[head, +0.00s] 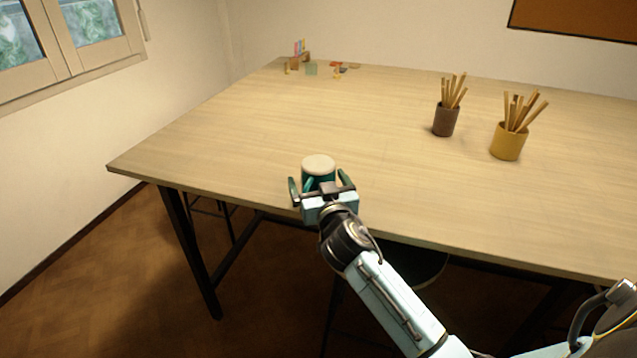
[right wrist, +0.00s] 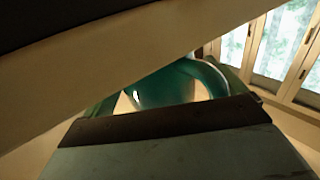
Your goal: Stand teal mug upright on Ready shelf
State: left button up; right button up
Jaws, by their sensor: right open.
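The teal mug (head: 318,174) stands near the front edge of the table, with a pale, flat round face on top. That face looks like its unglazed base, so the mug appears upside down. My right gripper (head: 319,182) is open at the front edge, its fingers spread to either side of the mug. In the right wrist view the mug's glossy teal body (right wrist: 165,88) and a curved handle (right wrist: 208,76) show just beyond the gripper. I cannot tell whether a finger touches it. My left gripper and the Ready shelf are not in view.
The wooden table (head: 230,130) is mostly clear around the mug. A brown cup of sticks (head: 445,121) and a yellow cup of sticks (head: 508,142) stand to the right. Small coloured items (head: 311,69) lie at the far left corner. A window (head: 95,25) is at left.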

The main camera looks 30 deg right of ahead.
jog(key=c, duration=0.8)
jog(key=shift+r, duration=0.2)
jog(key=shift+r+p, duration=1.15)
jog(key=shift+p, duration=0.05)
jog(key=shift+s+a+f, duration=0.1)
jog(key=shift+s+a, duration=0.05)
jog(key=shift+s, duration=0.2)
jog(key=v, duration=1.2)
jog(key=shift+s+p, duration=0.35)
jog(key=shift+s, duration=0.05)
jog(key=shift+s+a, duration=0.1)
jog(key=shift+s, duration=0.1)
jog(key=shift+c, duration=0.2)
jog(key=c, duration=0.3)
